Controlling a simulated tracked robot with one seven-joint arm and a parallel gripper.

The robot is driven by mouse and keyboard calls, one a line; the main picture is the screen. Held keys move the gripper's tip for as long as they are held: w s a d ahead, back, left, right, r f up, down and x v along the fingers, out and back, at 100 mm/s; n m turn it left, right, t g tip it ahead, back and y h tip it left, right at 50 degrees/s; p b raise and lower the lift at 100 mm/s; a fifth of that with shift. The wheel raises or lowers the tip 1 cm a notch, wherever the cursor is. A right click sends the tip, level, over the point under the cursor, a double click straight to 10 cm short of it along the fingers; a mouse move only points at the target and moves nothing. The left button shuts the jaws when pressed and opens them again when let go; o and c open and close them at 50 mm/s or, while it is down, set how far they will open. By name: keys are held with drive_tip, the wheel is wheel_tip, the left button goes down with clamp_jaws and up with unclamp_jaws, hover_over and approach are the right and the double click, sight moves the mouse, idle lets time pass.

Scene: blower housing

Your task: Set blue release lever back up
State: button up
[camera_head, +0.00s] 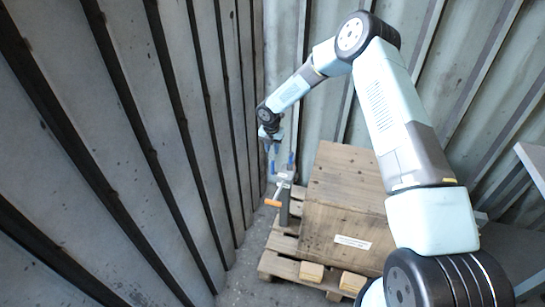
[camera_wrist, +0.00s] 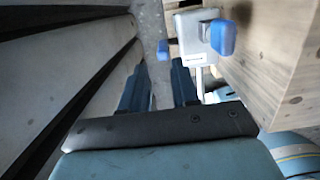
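A small grey latch unit (camera_head: 284,178) with blue parts and an orange handle (camera_head: 272,203) sits at the left side of a wooden crate. In the wrist view its pale plate (camera_wrist: 194,38) carries a larger blue lever end (camera_wrist: 223,38) at right and a smaller blue end (camera_wrist: 163,48) at left. Which one is the release lever is unclear. My gripper (camera_head: 272,150) points down just above the unit. In the wrist view my gripper (camera_wrist: 160,85) has its two dark fingers apart, with a grey post (camera_wrist: 153,30) showing in the gap. Neither finger visibly touches the blue ends.
The wooden crate (camera_head: 345,200) stands on a pallet (camera_head: 283,262) close to the right of the unit. A corrugated metal wall (camera_head: 150,120) runs close on the left, and another stands behind. A grey table edge (camera_head: 533,165) is at far right.

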drive_tip(key=shift+s+r, duration=0.15)
drive_tip(key=shift+r, duration=1.7)
drive_tip(key=s+d+r+m+t+h, duration=0.1)
drive_tip(key=s+d+r+m, duration=0.4)
drive_tip(key=r, duration=0.6)
drive_tip(key=s+d+r+m, duration=0.35)
drive_tip(key=d+r, duration=0.35)
drive_tip(key=r, duration=0.4)
drive_tip(key=s+d+r+m+t+h, duration=0.1)
drive_tip(key=s+d+r+m, duration=0.35)
drive_tip(key=r, duration=0.75)
drive_tip(key=s+d+r+m, duration=0.5)
drive_tip(key=s, duration=0.2)
drive_tip(key=s+d+r+m, duration=0.5)
drive_tip(key=s+m, duration=0.1)
drive_tip(key=s, duration=0.2)
drive_tip(key=s+d+m+t+y, duration=0.1)
drive_tip(key=s+m, duration=0.3)
drive_tip(key=s, duration=0.4)
drive_tip(key=s+d+r+m+t+y, duration=0.1)
drive_tip(key=s+d+m, duration=0.1)
drive_tip(key=s+m, duration=0.3)
drive_tip(key=s, duration=0.4)
drive_tip(key=shift+d+r, duration=0.2)
drive_tip(key=shift+d, duration=0.1)
